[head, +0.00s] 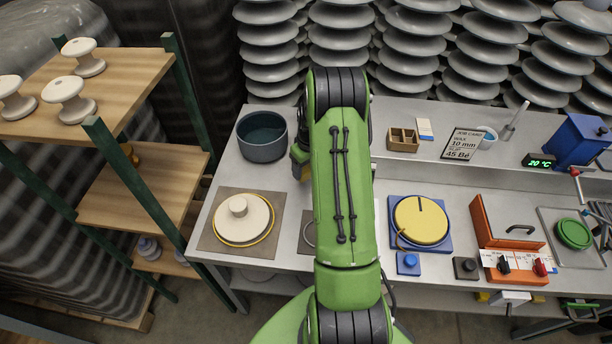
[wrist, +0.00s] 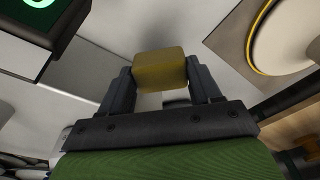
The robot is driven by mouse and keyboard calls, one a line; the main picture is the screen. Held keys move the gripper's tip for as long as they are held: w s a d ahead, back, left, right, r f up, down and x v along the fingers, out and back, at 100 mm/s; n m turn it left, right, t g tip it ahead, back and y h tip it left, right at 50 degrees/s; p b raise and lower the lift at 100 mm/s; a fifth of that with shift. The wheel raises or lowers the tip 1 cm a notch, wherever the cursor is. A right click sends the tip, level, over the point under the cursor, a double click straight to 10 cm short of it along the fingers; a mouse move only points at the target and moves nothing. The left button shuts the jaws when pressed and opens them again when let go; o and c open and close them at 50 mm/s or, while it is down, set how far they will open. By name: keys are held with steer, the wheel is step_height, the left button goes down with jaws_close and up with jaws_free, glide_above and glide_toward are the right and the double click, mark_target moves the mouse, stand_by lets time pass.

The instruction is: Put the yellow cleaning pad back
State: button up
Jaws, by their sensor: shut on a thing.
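The yellow cleaning pad (wrist: 160,70) is a small yellow block between the two dark fingers of my gripper (wrist: 160,88) in the wrist view. My gripper is shut on it, and a pale surface lies beyond it. In the head view my green arm hides most of the gripper. Only a small yellow patch of the pad (head: 305,173) shows at the arm's left edge, to the right of the dark pot. I cannot tell how high above the bench the pad is.
The dark pot (head: 262,150) and a cream lidded disc on a brown mat (head: 208,236) stand left on the bench. A wooden divided box (head: 390,144), a job card (head: 461,146) and a yellow disc on a blue base (head: 421,219) stand right. A shelf rack (head: 150,190) is far left.

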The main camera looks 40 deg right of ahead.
mark_target(307, 170)
steer(key=shift+f+b, duration=0.3)
steer(key=shift+f, duration=1.8)
steer(key=o, duration=0.9)
steer(key=shift+o, duration=0.2)
steer(key=shift+r, duration=0.1)
step_height(307, 170, up, 12)
steer(key=s+p, duration=0.1)
steer(key=p, duration=0.1)
steer(key=s+a+r+t, duration=0.1)
steer(key=s+a+r, duration=0.1)
steer(key=a+r, duration=0.9)
steer(key=s+a+r+t, duration=0.1)
steer(key=s+a+r, duration=0.5)
steer(key=a+r, duration=0.15)
steer(key=s+a+t, duration=0.2)
steer(key=s+a, duration=0.6)
steer(key=s, duration=0.5)
steer(key=shift+r+n, duration=0.4)
steer(key=shift+r, duration=0.05)
